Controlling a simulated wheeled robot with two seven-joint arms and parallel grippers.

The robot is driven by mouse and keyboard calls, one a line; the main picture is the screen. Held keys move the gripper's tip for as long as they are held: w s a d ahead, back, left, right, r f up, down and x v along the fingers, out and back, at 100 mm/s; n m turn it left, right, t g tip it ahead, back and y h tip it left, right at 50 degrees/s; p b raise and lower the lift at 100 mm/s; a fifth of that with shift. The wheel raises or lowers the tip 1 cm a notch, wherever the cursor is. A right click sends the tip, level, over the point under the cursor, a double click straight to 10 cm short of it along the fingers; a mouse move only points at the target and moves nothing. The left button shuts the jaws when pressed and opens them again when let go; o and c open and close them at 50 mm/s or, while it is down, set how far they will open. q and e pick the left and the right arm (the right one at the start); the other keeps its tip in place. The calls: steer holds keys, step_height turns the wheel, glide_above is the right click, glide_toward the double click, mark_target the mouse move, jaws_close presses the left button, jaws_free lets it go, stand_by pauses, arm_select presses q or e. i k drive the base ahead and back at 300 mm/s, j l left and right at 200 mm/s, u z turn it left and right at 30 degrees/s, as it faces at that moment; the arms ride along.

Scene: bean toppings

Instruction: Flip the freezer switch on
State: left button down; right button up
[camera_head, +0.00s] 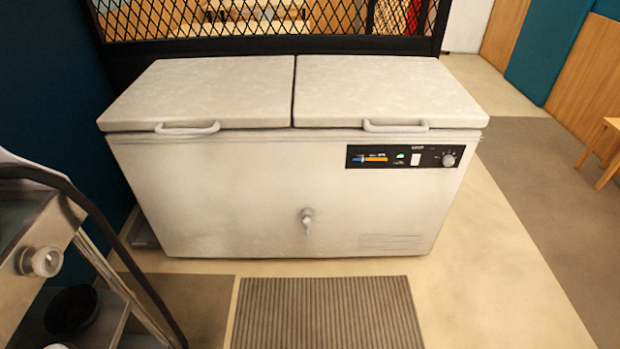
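A white chest freezer (240,190) stands ahead of me against a black mesh partition. Its two lids are down, each with a handle on its front edge. A black control panel (376,161) sits at the upper right of its front face. The panel carries a white rocker-like switch (416,160), a round knob (448,160), a small green light and a blue and orange display strip. The switch's position is too small to tell. Neither of my grippers shows in the head view.
A ribbed grey mat (328,312) lies on the floor in front of the freezer. A metal cart or counter with a knob (42,262) stands at the left, with a black bowl (71,309) on its lower shelf. A wooden stool (603,150) is at the right. The floor right of the freezer is clear.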

mark_target(416, 158)
steer(key=i+j, duration=0.1)
steer(key=i, duration=0.55)
steer(key=i+z, duration=0.15)
steer(key=i, duration=0.55)
